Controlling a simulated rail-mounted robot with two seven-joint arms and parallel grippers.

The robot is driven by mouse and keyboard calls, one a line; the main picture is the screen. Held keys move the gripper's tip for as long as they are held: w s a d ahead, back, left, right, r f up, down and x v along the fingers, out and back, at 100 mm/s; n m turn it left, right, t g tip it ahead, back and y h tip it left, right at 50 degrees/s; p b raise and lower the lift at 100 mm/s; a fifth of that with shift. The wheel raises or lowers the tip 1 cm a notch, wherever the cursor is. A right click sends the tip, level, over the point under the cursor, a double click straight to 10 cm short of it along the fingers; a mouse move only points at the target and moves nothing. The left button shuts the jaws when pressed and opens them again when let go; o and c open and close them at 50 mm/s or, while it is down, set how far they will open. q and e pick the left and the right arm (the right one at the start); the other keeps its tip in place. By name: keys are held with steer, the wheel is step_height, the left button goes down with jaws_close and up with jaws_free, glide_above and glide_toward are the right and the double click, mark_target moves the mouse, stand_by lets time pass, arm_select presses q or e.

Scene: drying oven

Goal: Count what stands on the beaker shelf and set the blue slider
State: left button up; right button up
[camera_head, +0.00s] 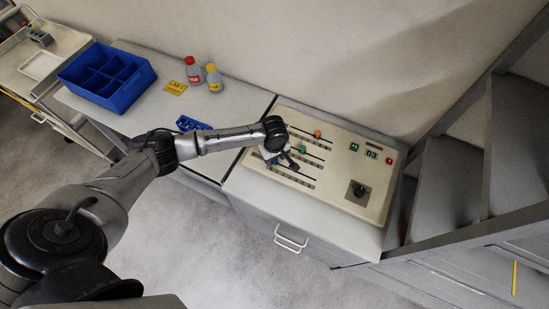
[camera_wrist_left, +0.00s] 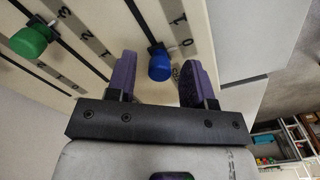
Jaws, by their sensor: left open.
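The cream control panel (camera_head: 330,190) has several sliders with coloured knobs. In the left wrist view, the blue slider (camera_wrist_left: 159,67) is near the 0 end of its scale, between the fingers of my left gripper (camera_wrist_left: 159,75). The fingers are open, with gaps visible on both sides of the knob. In the head view, my left gripper (camera_head: 281,160) is over the panel's left part and the blue knob cannot be made out. A shelf unit (camera_wrist_left: 282,140) with small coloured items shows far off in the wrist view; I cannot tell whether it is the beaker shelf. My right gripper is not in view.
A green knob (camera_head: 303,149) and an orange knob (camera_head: 317,134) sit close to my left gripper. A black dial (camera_head: 358,190) and a display (camera_head: 372,154) are further right. A blue divided bin (camera_head: 107,77) and two bottles stand on the left counter.

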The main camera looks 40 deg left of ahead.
arm_select(q)
steer(key=shift+f, duration=0.5)
steer(key=shift+c, duration=0.2)
jaws_close()
